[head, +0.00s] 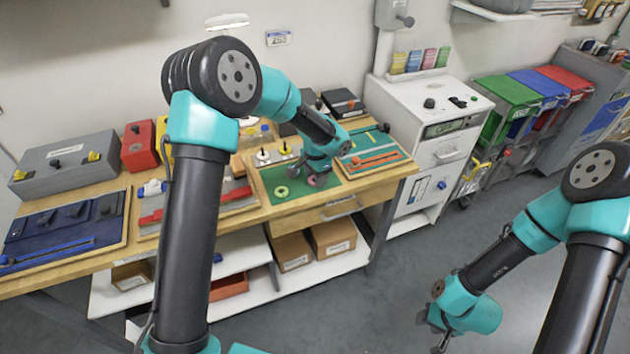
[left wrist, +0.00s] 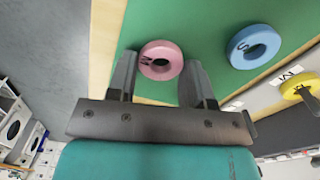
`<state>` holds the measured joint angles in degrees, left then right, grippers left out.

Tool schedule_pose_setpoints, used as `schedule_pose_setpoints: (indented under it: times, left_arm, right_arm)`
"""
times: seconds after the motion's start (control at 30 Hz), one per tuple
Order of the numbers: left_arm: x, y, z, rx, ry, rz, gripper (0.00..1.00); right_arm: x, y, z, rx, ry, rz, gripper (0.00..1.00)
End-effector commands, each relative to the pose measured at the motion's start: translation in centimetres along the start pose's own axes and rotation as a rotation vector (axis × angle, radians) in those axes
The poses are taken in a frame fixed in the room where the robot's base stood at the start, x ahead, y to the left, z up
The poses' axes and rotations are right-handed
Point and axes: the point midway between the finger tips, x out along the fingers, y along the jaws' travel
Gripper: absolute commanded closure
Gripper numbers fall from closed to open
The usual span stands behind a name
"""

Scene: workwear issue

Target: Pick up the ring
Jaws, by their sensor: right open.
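A pink ring (left wrist: 161,52) with a dark letter on it lies on the green mat (left wrist: 203,25), close to the mat's edge. It shows partly in the head view (head: 312,182), just under my left gripper (head: 320,168). In the left wrist view my left gripper (left wrist: 160,66) is open, with one finger on each side of the pink ring. Whether the fingers touch it I cannot tell. My right gripper (head: 438,325) is open and empty, away to the right over the floor.
A blue ring (left wrist: 238,55) lies to the right on the mat, and a yellow ring (left wrist: 303,82) further right. A white cabinet (head: 435,105) stands beyond the bench.

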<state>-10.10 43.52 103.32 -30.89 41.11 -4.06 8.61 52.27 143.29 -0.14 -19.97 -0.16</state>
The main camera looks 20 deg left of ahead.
Motion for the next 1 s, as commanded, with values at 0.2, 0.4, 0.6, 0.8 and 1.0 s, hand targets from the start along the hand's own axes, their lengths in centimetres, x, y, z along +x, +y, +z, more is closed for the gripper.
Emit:
schedule_pose_setpoints:
  times: [0.2, 0.4, 0.6, 0.8, 1.0]
  left_arm:
    - [0.0, 0.0, 0.0, 0.000, 0.000, 0.000, 0.74]
    - [0.0, 0.0, 0.0, 0.000, 0.000, 0.000, 0.78]
    - [-0.4, 0.0, 0.0, 0.000, 0.001, -0.001, 0.78]
    - [-2.1, 0.0, -0.1, -0.001, 0.003, -0.001, 0.78]
    - [-3.7, 0.5, 0.3, 0.002, 0.000, 0.000, 0.78]
  right_arm:
    - [0.0, 0.0, 0.0, 0.000, 0.000, 0.000, 0.57]
    - [0.0, 0.0, 0.0, 0.000, 0.000, 0.000, 0.57]
    - [0.0, 0.0, 0.0, 0.000, 0.000, 0.000, 0.57]
    - [0.0, 0.0, 0.0, 0.000, 0.000, 0.000, 0.57]
    - [0.0, 0.0, 0.0, 0.000, 0.000, 0.000, 0.57]
